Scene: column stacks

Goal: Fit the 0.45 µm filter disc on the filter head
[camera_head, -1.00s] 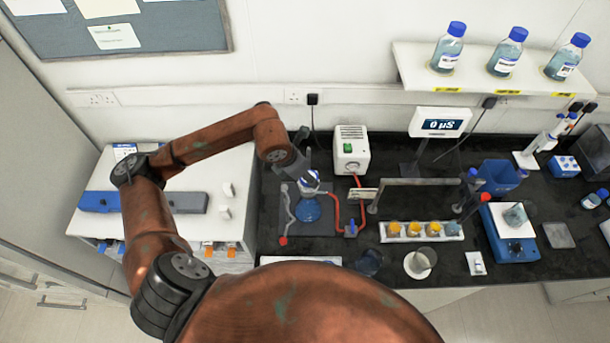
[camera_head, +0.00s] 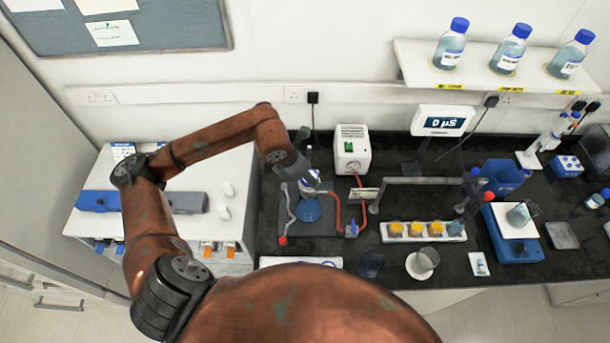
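My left arm reaches in from the left, and my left gripper (camera_head: 304,168) is over the top of a flask of blue liquid (camera_head: 308,211). The filter head (camera_head: 310,184), white and blue, sits on the flask, partly covered by the gripper. The fingers are small and dark, and I cannot tell whether they are open or shut, or touching the head. I cannot make out a filter disc; one may be hidden at the fingers. My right gripper is not in view.
A red hose (camera_head: 337,212) runs beside the flask near a white pump box (camera_head: 351,150). A rack of yellow-capped cups (camera_head: 422,238), a glass beaker (camera_head: 423,260) and a blue balance (camera_head: 518,249) stand to the right. White drawers (camera_head: 160,190) stand left.

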